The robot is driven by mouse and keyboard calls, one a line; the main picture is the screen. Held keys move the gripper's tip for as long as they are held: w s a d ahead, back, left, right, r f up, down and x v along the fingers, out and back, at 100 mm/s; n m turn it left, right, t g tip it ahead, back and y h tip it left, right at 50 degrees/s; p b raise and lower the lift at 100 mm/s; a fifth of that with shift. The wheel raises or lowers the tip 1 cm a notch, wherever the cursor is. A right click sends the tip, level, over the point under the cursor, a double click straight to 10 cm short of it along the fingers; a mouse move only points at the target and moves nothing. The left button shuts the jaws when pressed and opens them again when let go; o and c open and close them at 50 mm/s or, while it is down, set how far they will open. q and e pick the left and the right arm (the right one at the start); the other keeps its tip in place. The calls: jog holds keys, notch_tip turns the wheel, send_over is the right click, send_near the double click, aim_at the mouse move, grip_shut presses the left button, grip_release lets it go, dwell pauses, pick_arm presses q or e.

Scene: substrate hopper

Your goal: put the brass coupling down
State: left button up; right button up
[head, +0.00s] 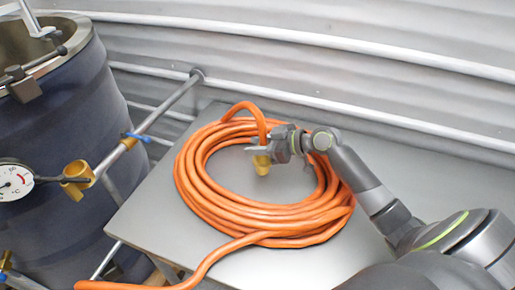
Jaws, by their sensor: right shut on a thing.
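My right gripper (260,150) reaches in from the right and is shut on the brass coupling (262,165). The coupling is a small yellow-brass piece at the end of the orange hose (200,195), pointing down. It shows over the open middle of the hose coil, above the grey tabletop (265,269). I cannot tell whether its lower end touches the table. The gripper's fingers partly hide the coupling. My left gripper is not in view.
A dark blue hopper (75,125) with a round gauge (14,181) stands at the left. A pipe (165,105) with a brass fitting (77,172) and blue handle runs beside the table. Bare tabletop lies around the coil. A corrugated wall is behind.

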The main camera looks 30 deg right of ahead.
jog(key=shift+f, duration=0.85)
jog(key=shift+f, duration=0.2)
jog(key=o, duration=1.1)
jog(key=shift+r, duration=0.25)
